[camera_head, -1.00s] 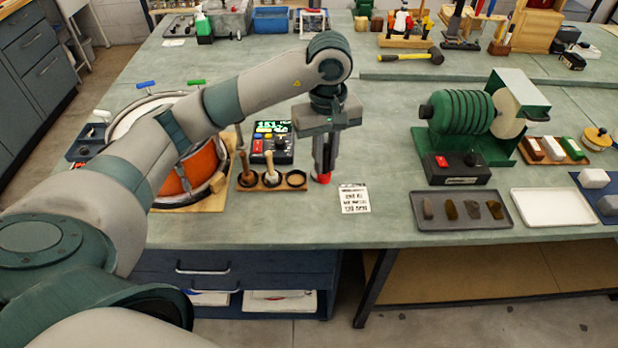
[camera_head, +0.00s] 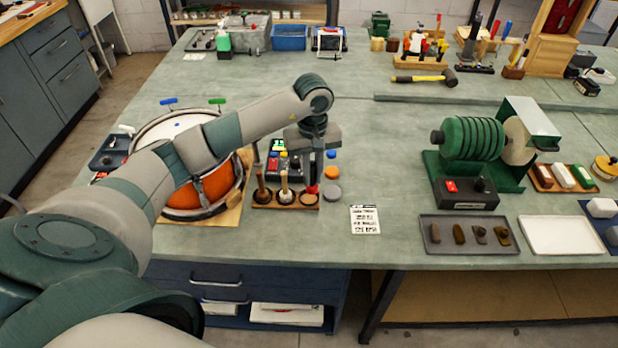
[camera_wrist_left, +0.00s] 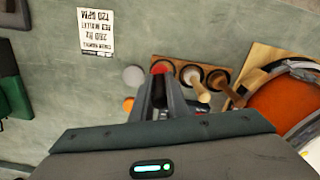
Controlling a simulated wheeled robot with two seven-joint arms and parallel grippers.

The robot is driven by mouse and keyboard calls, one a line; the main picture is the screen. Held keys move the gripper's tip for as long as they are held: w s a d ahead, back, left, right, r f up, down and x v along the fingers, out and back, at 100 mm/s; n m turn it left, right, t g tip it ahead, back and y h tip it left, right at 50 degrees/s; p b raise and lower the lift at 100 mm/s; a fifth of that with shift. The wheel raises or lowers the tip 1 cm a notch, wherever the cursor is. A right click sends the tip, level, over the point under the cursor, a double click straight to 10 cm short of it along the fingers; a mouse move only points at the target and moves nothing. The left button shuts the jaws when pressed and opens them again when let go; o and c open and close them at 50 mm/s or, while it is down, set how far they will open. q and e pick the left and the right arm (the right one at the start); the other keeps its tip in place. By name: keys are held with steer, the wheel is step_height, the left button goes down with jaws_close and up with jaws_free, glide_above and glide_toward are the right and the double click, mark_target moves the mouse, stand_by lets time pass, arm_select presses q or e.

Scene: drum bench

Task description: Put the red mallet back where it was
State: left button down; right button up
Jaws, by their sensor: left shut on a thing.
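The red mallet (camera_head: 311,189) hangs with its red head down, gripped by my left gripper (camera_head: 312,174), at the right-hand cup of the wooden rack (camera_head: 260,204). In the left wrist view its red head (camera_wrist_left: 160,68) shows at the tips of the fingers (camera_wrist_left: 161,88), over the end cup of the rack (camera_wrist_left: 220,73). I cannot tell whether the head is inside the cup or just above it. A pale mallet (camera_head: 284,181) and a dark brown mallet (camera_head: 261,182) stand in the other cups. My right gripper is not in view.
The drum (camera_head: 207,188) stands left of the rack. A control box (camera_head: 280,160) is behind it. A grey disc (camera_head: 331,192) and a blank-free printed card (camera_head: 365,220) lie to the right. The bench between card and green machine (camera_head: 475,140) is clear.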

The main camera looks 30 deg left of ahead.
arm_select(q)
steer(key=shift+w+a+f, duration=0.35)
steer(key=shift+a+f, duration=0.15)
steer(key=shift+a, duration=0.2)
steer(key=shift+f+p, duration=0.35)
steer(key=shift+p, duration=0.2)
step_height(320, 180, down, 3)
steer(key=shift+r+p, duration=0.1)
steer(key=shift+p, duration=0.7)
steer(key=shift+f, duration=0.2)
